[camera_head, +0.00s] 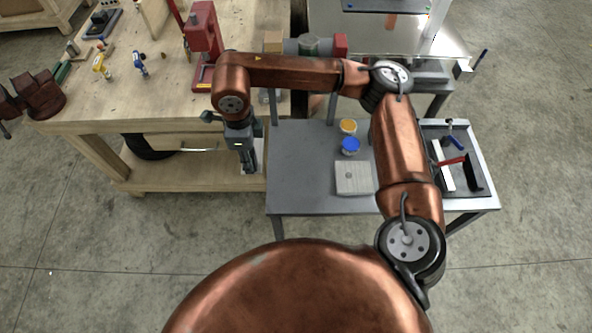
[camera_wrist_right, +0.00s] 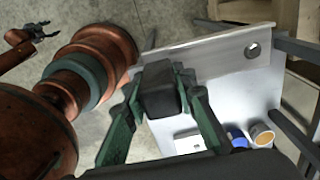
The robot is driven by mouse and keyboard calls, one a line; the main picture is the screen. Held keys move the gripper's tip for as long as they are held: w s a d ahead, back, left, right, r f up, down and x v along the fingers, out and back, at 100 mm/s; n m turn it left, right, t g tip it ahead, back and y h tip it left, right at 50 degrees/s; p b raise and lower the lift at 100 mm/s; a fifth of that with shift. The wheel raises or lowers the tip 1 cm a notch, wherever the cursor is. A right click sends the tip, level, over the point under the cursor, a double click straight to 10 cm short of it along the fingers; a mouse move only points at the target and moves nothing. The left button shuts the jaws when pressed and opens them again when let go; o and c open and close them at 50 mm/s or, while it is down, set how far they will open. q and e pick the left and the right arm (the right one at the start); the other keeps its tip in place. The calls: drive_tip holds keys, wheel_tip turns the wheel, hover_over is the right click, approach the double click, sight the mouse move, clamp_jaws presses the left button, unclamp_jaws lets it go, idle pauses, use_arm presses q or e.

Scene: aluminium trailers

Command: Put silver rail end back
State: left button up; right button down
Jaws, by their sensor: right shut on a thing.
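My right gripper (camera_head: 246,165) hangs beside the left edge of the grey table, its fingers pointing down. In the right wrist view the gripper (camera_wrist_right: 165,80) is shut on the silver rail end (camera_wrist_right: 225,52), a flat metal piece with one round hole near its end. Only a thin part of the rail end shows by the fingers in the head view; the gripped part is hidden behind the gripper.
The grey table (camera_head: 300,165) holds a pale square block (camera_head: 353,178), a blue-topped can (camera_head: 350,146) and an orange-topped can (camera_head: 348,126). A tray with tools (camera_head: 484,178) is at right. The wooden workbench (camera_head: 150,95) carries a red press (camera_head: 203,45) and small tools.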

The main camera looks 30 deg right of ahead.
drive_tip(key=s+d+f, duration=0.1)
drive_tip(key=d+f, duration=0.2)
drive_tip(key=s+d+f, duration=0.2)
drive_tip(key=d, duration=0.2)
drive_tip(key=s+d+f, duration=0.2)
drive_tip(key=d+f, duration=0.1)
drive_tip(key=d, duration=0.1)
drive_tip(key=shift+s+f+p, duration=0.1)
drive_tip(key=shift+f+p, duration=0.2)
drive_tip(key=shift+p, duration=0.1)
drive_tip(key=f, duration=0.3)
drive_tip(key=shift+s+d+f, duration=0.2)
drive_tip(key=shift+s+d, duration=0.05)
drive_tip(key=shift+d, duration=0.15)
use_arm(q)
drive_tip(key=shift+s+r, duration=0.45)
drive_tip(key=shift+r, duration=0.05)
use_arm(e)
drive_tip(key=shift+f, duration=0.3)
drive_tip(key=c, duration=1.6)
unclamp_jaws()
wheel_tip(320, 180, up, 12)
